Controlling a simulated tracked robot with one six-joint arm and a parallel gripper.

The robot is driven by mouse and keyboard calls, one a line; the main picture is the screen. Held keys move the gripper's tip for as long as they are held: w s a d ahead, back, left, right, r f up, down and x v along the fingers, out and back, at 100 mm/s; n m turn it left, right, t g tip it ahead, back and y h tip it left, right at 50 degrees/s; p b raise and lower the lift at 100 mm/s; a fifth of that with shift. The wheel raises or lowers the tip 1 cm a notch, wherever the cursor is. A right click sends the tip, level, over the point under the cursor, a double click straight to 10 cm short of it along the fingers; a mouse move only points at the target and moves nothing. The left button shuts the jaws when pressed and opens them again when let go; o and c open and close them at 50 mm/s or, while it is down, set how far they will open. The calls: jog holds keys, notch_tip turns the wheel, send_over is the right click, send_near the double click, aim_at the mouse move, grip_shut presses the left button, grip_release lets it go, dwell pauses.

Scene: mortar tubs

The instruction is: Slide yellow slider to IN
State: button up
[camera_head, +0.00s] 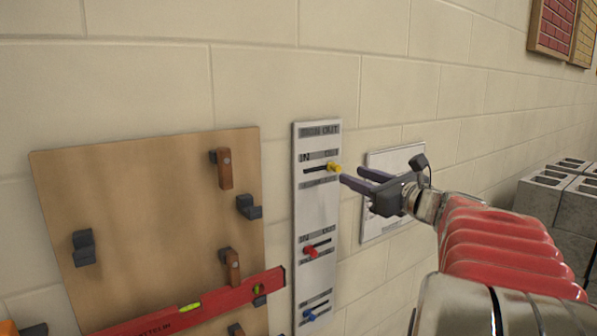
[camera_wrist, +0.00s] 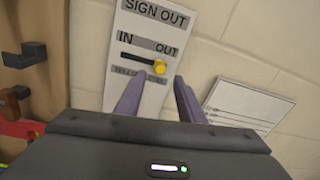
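The yellow slider (camera_head: 334,168) is a small knob at the right, OUT end of its dark horizontal slot on the white sign-out board (camera_head: 315,209). In the wrist view the yellow slider (camera_wrist: 160,67) shows just beyond my fingertips, with IN at the slot's left and OUT at its right. My gripper (camera_head: 350,177) is open, its two dark fingers apart and pointing at the board, just right of and slightly below the knob. In the wrist view my gripper (camera_wrist: 157,78) has nothing between its fingers. I cannot tell whether a finger touches the knob.
Below are a red slider (camera_head: 311,252) and a blue slider (camera_head: 310,315). A wooden tool board (camera_head: 150,210) with hooks and a red level (camera_head: 205,303) is at left. A white panel (camera_head: 385,228) is behind my gripper. Grey blocks (camera_head: 553,204) stand at right.

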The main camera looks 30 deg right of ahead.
aim_at(339, 169)
jog(key=shift+w+d, duration=0.1)
jog(key=shift+w, duration=2.55)
grip_shut()
